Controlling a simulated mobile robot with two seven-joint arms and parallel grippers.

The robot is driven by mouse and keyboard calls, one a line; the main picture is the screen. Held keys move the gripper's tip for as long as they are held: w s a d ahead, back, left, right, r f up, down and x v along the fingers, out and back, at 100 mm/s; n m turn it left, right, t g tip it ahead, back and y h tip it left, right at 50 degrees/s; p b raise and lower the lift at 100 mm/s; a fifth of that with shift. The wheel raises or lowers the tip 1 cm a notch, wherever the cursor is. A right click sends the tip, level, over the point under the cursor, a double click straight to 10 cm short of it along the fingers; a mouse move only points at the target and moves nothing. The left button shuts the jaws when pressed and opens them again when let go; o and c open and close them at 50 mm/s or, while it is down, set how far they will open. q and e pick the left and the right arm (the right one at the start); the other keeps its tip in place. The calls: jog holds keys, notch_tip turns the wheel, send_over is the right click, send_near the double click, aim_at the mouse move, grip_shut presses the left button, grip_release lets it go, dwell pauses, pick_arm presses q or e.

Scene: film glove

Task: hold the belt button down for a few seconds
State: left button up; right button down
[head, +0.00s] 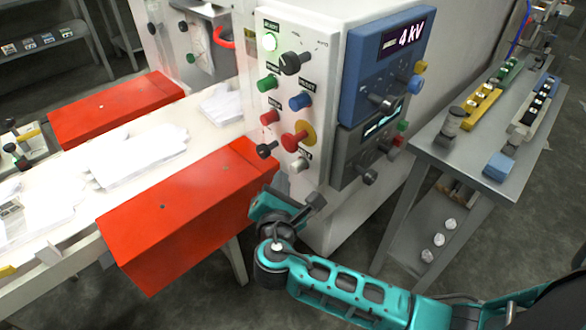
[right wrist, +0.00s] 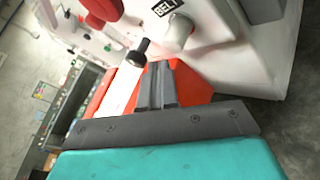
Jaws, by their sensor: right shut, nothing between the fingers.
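The belt button is a pale grey-white round button (head: 299,165) low on the white control panel (head: 325,80). It also shows in the right wrist view (right wrist: 178,32), beside a black label that reads "BEL", its end cut off. My right gripper (head: 316,200) is shut and empty, below the button in the head view. In the right wrist view its closed fingers (right wrist: 157,70) point up toward the panel, below and left of the button, with a visible gap to it. The button looks unpressed. My left gripper is in neither view.
A black knob (head: 266,150) juts out left of the button, and a red mushroom button on a yellow ring (head: 297,137) sits just above. A red guard (head: 190,215) flanks the white conveyor at left. A grey table (head: 470,160) stands at right.

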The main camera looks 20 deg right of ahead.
jog(key=shift+d, duration=0.1)
jog(key=shift+w+d+p, duration=0.15)
jog(key=shift+d+p, duration=0.15)
jog(key=shift+w+d, duration=0.15)
jog(key=shift+d, duration=0.3)
dwell(1.9)
jog(key=shift+a, duration=0.15)
dwell(2.1)
jog(key=shift+s+a+p, duration=0.3)
jog(key=shift+a, duration=0.4)
jog(key=a, duration=0.1)
jog(key=s+a, duration=0.1)
jog(key=a, duration=0.2)
jog(key=shift+s+a, duration=0.35)
jog(key=shift+s, duration=0.1)
